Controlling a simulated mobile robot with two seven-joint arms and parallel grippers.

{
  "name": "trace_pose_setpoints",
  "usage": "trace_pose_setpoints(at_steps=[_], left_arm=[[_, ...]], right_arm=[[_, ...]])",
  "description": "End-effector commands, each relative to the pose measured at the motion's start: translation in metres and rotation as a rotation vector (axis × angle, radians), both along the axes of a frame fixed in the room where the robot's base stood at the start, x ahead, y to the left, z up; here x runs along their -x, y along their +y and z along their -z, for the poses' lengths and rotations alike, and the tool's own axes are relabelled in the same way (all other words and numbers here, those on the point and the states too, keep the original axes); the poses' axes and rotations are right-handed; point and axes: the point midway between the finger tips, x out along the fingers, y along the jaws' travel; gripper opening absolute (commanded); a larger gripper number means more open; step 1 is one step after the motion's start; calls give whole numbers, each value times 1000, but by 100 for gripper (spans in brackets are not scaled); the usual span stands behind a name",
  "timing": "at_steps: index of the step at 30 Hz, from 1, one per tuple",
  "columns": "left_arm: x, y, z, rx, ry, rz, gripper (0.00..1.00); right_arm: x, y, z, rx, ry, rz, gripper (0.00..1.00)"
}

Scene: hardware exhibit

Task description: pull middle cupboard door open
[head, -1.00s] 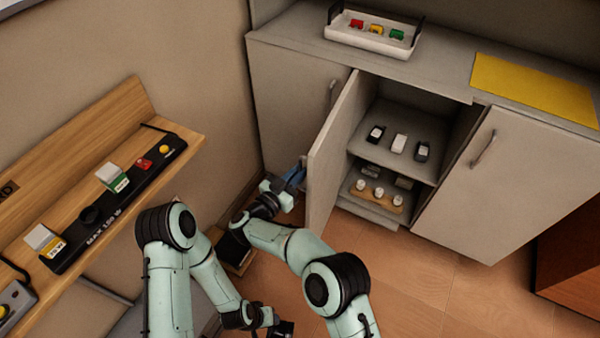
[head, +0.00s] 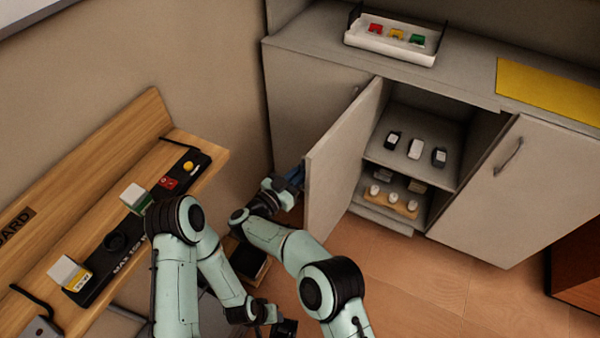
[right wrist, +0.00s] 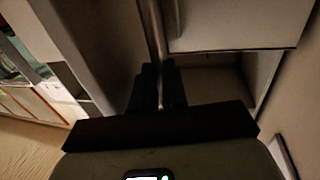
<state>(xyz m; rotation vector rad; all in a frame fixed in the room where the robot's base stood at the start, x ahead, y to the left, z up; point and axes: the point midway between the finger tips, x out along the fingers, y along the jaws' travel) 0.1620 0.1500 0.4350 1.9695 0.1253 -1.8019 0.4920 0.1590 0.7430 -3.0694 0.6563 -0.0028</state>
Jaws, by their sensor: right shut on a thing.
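The middle cupboard door (head: 345,165) stands wide open in the head view, swung out to the left with its inner face showing. My right gripper (head: 292,180) is at the outer side of its free edge. In the right wrist view its dark fingers (right wrist: 157,88) are shut around the upright metal bar handle (right wrist: 151,30). The handle is hidden behind the door in the head view. My left gripper (head: 285,327) hangs low near the bottom edge, away from the door; its jaws are too dark to read.
The open compartment holds small devices (head: 415,148) on a shelf and a wooden holder (head: 392,201) below. A closed right door (head: 510,190) stands beside it. A white tray (head: 392,45) and yellow mat (head: 545,90) lie on top. A wooden bench (head: 215,155) is at left.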

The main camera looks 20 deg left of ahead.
Motion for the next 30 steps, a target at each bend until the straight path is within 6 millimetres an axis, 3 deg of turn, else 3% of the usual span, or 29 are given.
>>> trace_pose_setpoints(at_steps=[13, 15, 16, 25, 30], left_arm=[[0, 0, 0, 0, 0, 0, 43], [0, 0, 0, 0, 0, 0, 43], [0, 0, 0, 0, 0, 0, 43], [0, 0, -1, 0, 1, 0, 43], [6, -3, -6, 8, 16, 7, 43]], right_arm=[[-5, -7, -5, 1, -13, 13, 0], [-5, -6, -5, 1, -12, 12, 29], [-4, -6, -5, 1, -12, 12, 38], [-2, -2, -4, -1, -5, 4, 38], [-1, -2, -26, -2, -6, 3, 38]])
